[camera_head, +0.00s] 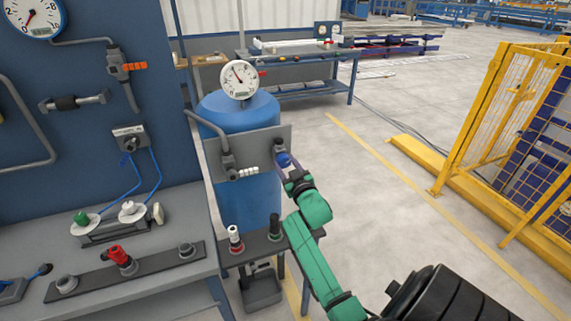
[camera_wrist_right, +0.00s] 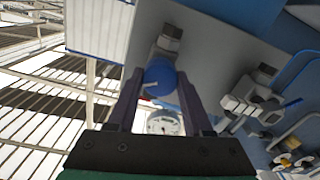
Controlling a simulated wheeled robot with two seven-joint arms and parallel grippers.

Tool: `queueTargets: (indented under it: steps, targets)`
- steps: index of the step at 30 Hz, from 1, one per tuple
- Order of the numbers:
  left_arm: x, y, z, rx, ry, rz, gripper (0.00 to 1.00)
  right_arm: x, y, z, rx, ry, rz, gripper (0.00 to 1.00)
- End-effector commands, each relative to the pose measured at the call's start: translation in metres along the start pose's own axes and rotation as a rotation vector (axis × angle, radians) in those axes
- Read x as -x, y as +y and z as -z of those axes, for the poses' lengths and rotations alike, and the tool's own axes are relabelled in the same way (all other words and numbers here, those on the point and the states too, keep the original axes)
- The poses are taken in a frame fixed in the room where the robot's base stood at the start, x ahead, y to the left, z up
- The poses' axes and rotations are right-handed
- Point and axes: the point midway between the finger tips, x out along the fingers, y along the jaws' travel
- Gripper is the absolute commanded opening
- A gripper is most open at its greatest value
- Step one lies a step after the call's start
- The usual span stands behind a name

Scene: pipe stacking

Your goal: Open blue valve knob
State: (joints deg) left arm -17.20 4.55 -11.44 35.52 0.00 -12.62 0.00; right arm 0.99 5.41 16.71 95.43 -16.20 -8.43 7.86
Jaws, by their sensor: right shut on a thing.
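The blue valve knob (camera_head: 283,159) is on the grey panel (camera_head: 250,136) in front of the blue tank (camera_head: 240,112). My right gripper (camera_head: 286,163) reaches it from the front right, with the green arm behind it. In the right wrist view the round blue knob (camera_wrist_right: 160,77) sits between the two fingers of the right gripper (camera_wrist_right: 160,84), which is shut on it. Part of the knob is hidden by the fingers in the head view. My left gripper is not in view.
A pressure gauge (camera_head: 240,79) tops the tank. Another valve (camera_head: 228,166) is on the panel left of the knob. A low stand (camera_head: 255,246) with red and green fittings is below. A workbench (camera_head: 110,255) is left, a yellow fence (camera_head: 505,125) right; the floor between is open.

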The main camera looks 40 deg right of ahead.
Motion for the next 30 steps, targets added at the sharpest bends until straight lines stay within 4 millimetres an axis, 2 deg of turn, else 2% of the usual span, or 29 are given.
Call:
queueTargets:
  steps: [30]
  targets:
    - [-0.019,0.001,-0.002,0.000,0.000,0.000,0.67,0.000,-0.001,-0.003,0.922,-0.003,0.001,0.00]
